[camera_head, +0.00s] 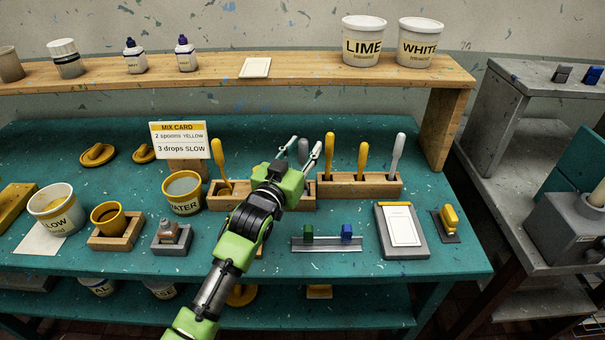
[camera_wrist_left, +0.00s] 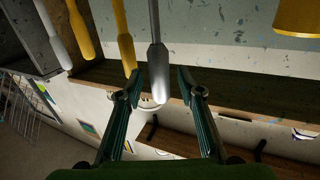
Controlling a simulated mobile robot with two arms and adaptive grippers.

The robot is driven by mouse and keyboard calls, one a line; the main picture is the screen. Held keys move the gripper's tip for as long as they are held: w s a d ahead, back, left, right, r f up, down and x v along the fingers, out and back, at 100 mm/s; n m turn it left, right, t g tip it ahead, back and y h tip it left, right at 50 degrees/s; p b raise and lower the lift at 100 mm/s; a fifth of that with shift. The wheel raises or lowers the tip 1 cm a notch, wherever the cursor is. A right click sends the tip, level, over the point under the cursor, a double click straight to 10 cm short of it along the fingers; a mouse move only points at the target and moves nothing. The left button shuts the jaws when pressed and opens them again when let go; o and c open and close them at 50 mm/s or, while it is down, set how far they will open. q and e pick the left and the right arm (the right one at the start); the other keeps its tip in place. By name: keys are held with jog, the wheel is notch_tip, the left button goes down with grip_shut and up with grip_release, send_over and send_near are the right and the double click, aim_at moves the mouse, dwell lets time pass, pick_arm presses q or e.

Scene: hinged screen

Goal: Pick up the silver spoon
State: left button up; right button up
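A silver spoon (camera_head: 303,152) stands upright behind my left gripper, its lower part hidden by the gripper. It also shows in the left wrist view (camera_wrist_left: 158,62), with its handle end between the two fingertips. My left gripper (camera_head: 303,147) is open, with one finger on each side of this handle. In the left wrist view the fingers of the gripper (camera_wrist_left: 160,85) show gaps to the spoon. A second silver spoon (camera_head: 396,153) stands at the right end of the right wooden holder (camera_head: 350,190). My right gripper is not in view.
Yellow spoons (camera_head: 362,160) stand close on both sides. A mix card (camera_head: 180,139), a water cup (camera_head: 183,193), a rail with green and blue clips (camera_head: 327,243) and a clipboard (camera_head: 402,228) surround the holders. A wooden shelf (camera_head: 300,72) spans the back of the teal table.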

pick_arm(q)
jog(key=shift+w, duration=0.1)
grip_shut()
jog(key=shift+r, duration=0.15)
